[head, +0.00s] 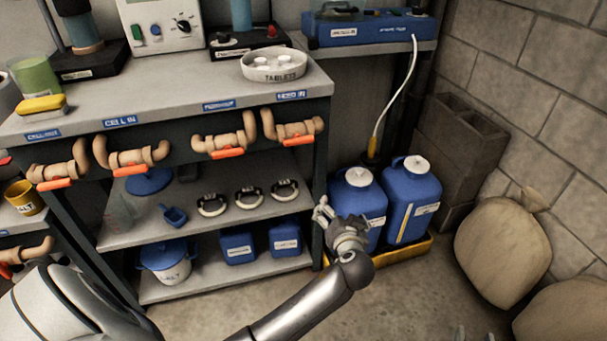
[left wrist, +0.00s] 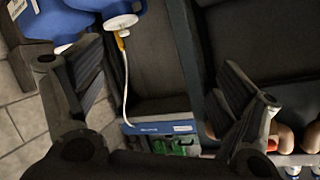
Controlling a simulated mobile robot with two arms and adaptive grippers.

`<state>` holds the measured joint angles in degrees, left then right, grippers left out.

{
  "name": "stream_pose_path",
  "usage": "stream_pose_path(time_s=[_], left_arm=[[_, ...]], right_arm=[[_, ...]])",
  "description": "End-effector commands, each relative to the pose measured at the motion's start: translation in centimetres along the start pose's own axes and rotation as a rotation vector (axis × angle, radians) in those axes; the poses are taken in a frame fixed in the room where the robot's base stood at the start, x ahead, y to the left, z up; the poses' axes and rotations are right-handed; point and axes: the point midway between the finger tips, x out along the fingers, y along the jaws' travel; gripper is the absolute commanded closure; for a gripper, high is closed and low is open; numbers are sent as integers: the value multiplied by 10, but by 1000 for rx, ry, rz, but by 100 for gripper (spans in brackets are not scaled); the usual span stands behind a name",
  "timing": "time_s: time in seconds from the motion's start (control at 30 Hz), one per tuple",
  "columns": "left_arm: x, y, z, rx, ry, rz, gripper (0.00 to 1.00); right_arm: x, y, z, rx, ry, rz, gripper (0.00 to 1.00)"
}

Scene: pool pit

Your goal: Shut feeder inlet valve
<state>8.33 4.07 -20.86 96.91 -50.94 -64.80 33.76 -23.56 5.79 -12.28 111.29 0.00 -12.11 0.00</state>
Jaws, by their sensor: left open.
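The valve under the right-end blue label, which seems to read "FEED IN" (head: 291,95), is a tan pipe fitting (head: 295,129) with an orange lever (head: 301,140). The lever lies roughly along the pipe, level across the bench front. My left gripper (head: 322,210) is open and empty, below and slightly right of this valve, in front of the blue jugs. In the left wrist view its fingers (left wrist: 155,95) are spread wide with nothing between them. A tan valve with a bit of orange shows at that view's right edge (left wrist: 284,135), beyond one finger.
Similar orange-levered valves (head: 225,145) line the bench front to the left. Blue jugs (head: 411,195) stand in a yellow tray (head: 405,252) at right. A white tube (head: 393,90) hangs from the blue unit (head: 370,30). Sacks (head: 502,240) lie at the far right.

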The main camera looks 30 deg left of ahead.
Motion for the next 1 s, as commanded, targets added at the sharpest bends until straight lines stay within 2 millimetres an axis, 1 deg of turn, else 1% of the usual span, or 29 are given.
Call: stream_pose_path(time_s=[0.03,0.07,0.1,0.2,0.3,0.4,0.47,0.57,0.67,0.9,1.0], left_arm=[[-3,-12,-17,-82,64,-66,11],[-9,-23,-30,-129,95,-104,11],[-19,-39,-45,-191,135,-151,11],[-44,-74,-70,-337,213,-247,11],[-64,-100,-81,-451,265,-311,11],[-77,-116,-86,-521,293,-346,11],[-80,-121,-88,-540,302,-357,11],[-76,-128,-91,-551,306,-365,11],[-63,-134,-94,-548,307,-366,11],[-20,-153,-102,-544,306,-366,11],[-6,-160,-105,-545,305,-366,11]], right_arm=[[-1,-2,-13,1,84,-2,60],[-4,-2,-29,1,128,-3,60],[-11,-3,-48,2,184,-4,60],[-29,-4,-90,3,304,-6,60],[-47,-4,-118,4,387,-7,60],[-59,-4,-136,5,435,-8,60],[-63,-5,-142,5,453,-9,60],[-67,-5,-149,6,482,-10,60],[-70,-6,-156,6,524,-13,60],[-85,-10,-180,11,682,-22,60],[-92,-11,-188,13,742,-25,60]])
